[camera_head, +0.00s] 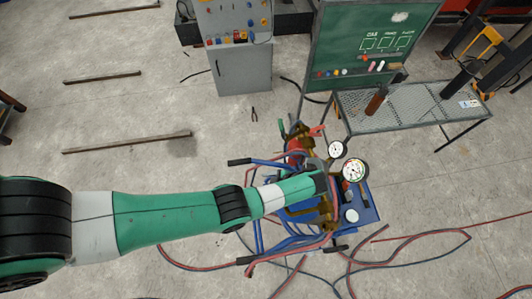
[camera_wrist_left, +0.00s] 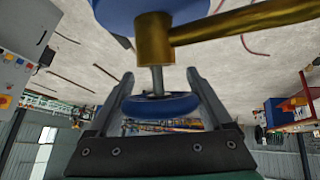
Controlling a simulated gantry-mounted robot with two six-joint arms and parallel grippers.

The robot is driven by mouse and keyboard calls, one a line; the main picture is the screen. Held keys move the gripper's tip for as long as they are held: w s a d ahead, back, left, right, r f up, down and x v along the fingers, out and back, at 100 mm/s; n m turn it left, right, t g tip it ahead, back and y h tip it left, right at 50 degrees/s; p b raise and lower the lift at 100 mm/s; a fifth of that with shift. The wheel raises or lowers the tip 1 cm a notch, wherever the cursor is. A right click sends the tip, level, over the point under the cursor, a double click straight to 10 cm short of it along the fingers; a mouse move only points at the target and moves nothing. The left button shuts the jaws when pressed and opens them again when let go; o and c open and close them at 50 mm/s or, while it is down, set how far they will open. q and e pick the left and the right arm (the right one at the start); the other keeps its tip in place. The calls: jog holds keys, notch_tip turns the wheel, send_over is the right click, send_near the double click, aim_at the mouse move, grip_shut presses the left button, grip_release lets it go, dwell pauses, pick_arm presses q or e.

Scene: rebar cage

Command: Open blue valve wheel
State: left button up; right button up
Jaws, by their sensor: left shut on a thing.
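The blue valve wheel (camera_wrist_left: 160,106) sits on a grey stem below a brass fitting (camera_wrist_left: 154,40) in the left wrist view. My left gripper (camera_wrist_left: 160,78) has one finger on each side of the wheel and is shut on it. In the head view, my left gripper (camera_head: 322,183) is at the brass valve parts on top of the blue gas cart (camera_head: 370,212). I cannot make out the wheel there, as the gripper covers that spot. My right gripper is not in view.
Pressure gauges (camera_head: 355,170) stand close to the right of my left gripper. Red and blue hoses (camera_head: 420,232) lie on the floor around the cart. A metal mesh bench (camera_head: 425,105) and a green board (camera_head: 365,45) stand behind. The floor at left holds several rods (camera_head: 125,143).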

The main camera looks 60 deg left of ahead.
pick_arm(q)
jog(key=shift+f, duration=0.1)
jog(key=o, duration=1.2)
jog(key=shift+c, duration=0.2)
jog(key=v, duration=1.1)
jog(key=shift+w+r+p, duration=0.2)
jog(key=shift+r+p, duration=0.1)
jog(key=shift+p, duration=0.15)
jog(key=shift+d, duration=0.1)
